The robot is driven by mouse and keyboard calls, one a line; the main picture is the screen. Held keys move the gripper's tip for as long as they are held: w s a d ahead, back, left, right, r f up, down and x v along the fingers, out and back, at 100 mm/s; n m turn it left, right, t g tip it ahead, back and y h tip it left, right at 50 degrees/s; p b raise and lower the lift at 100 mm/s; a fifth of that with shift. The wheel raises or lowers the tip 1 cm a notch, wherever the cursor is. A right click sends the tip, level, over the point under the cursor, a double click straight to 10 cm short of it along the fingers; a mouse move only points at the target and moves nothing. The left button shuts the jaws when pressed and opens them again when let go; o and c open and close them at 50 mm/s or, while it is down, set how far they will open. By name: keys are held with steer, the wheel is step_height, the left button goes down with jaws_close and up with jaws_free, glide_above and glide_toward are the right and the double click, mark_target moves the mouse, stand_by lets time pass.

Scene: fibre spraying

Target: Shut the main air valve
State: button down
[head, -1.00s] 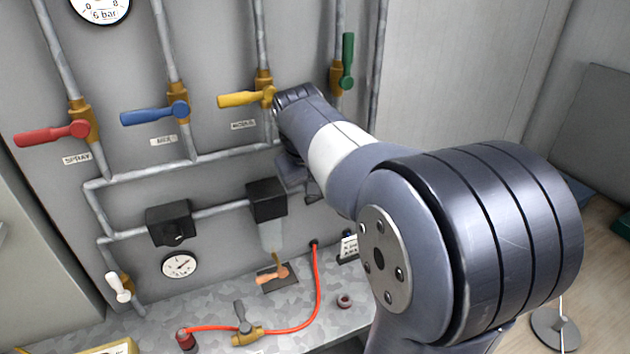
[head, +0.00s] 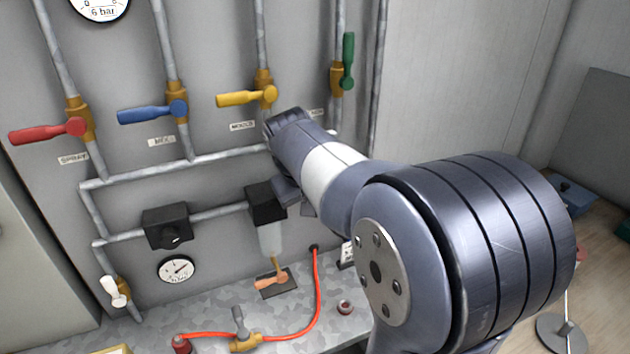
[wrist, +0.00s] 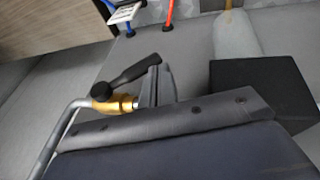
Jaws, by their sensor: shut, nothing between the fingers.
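In the wrist view a brass valve with a black lever (wrist: 132,76) sits on a grey pipe; it carries no readable label, and my arm hides this spot in the head view. My gripper (wrist: 156,86) is shut and empty, its fingers close beside the lever; I cannot tell whether they touch it. In the head view my gripper is mostly hidden behind my wrist. The lever lies slanted across the picture, its free end beyond the fingers.
Red (head: 48,131), blue (head: 152,112), yellow (head: 247,96) and green (head: 348,62) valve levers line the wall panel. A black regulator (head: 166,226) and black filter head (head: 265,203) sit on the lower pipe. A red hose (head: 316,290) crosses the bench. The filter block (wrist: 260,90) is near my gripper.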

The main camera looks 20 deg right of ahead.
stand_by(0.3)
steer(key=v, duration=1)
steer(key=shift+s+r, duration=0.2)
steer(key=shift+r, duration=0.15)
